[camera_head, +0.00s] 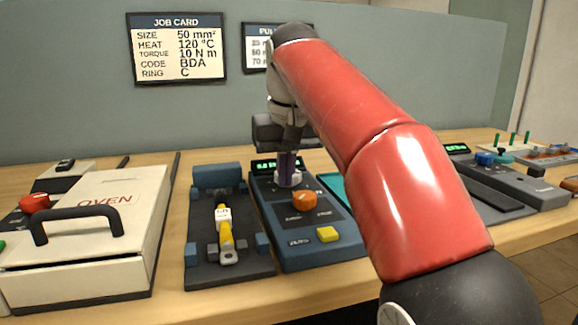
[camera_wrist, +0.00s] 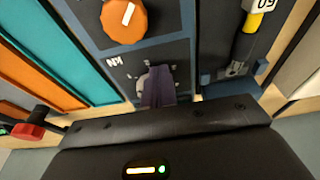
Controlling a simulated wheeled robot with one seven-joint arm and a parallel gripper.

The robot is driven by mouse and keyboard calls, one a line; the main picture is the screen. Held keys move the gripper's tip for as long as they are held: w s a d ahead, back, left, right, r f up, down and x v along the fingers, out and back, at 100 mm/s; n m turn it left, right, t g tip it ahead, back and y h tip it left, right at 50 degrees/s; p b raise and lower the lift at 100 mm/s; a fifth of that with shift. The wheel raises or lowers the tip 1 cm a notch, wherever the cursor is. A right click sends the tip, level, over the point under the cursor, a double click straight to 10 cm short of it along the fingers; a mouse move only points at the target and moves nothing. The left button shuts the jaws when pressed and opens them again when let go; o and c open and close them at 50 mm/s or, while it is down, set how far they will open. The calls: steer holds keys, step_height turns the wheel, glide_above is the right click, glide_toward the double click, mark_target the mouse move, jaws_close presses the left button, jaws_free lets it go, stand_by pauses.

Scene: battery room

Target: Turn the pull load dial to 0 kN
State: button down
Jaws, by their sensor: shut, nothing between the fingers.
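The blue control box (camera_head: 335,250) stands in the middle of the bench, with a small green-lit display (camera_head: 264,166) at its back, too small to read surely. A pale grey dial (camera_head: 283,181) sits behind the orange knob (camera_head: 304,201). In the wrist view a label by the grey dial (camera_wrist: 142,80) appears upside down and may read kN. My gripper (camera_head: 288,165) points down at the grey dial, its purple fingers (camera_wrist: 158,88) shut and empty. They cover most of the dial; I cannot tell whether they touch it. The dial's pointer is hidden.
Left of the box is a puller bed (camera_head: 200,255) holding a yellow cable with a lug (camera_head: 226,240). A yellow button (camera_head: 327,234) is at the box's front. A white oven (camera_head: 120,200) stands farther left.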

steer(key=shift+d, duration=0.15)
steer(key=shift+d+r+p, duration=0.1)
steer(key=shift+d+p, duration=0.5)
steer(key=shift+p, duration=0.25)
steer(key=shift+w+d+p, duration=0.2)
steer(key=shift+d+p, duration=0.1)
steer(key=shift+p, duration=0.1)
steer(key=shift+w+d, duration=0.25)
steer(key=shift+d, duration=0.2)
steer(key=shift+s, duration=0.1)
steer(key=shift+s+d, duration=0.2)
steer(key=shift+w+v, duration=0.2)
steer(key=shift+v, duration=0.75)
steer(key=shift+w+v, duration=0.2)
steer(key=shift+v, duration=0.75)
steer(key=shift+w+v, duration=0.25)
steer(key=shift+v, duration=0.65)
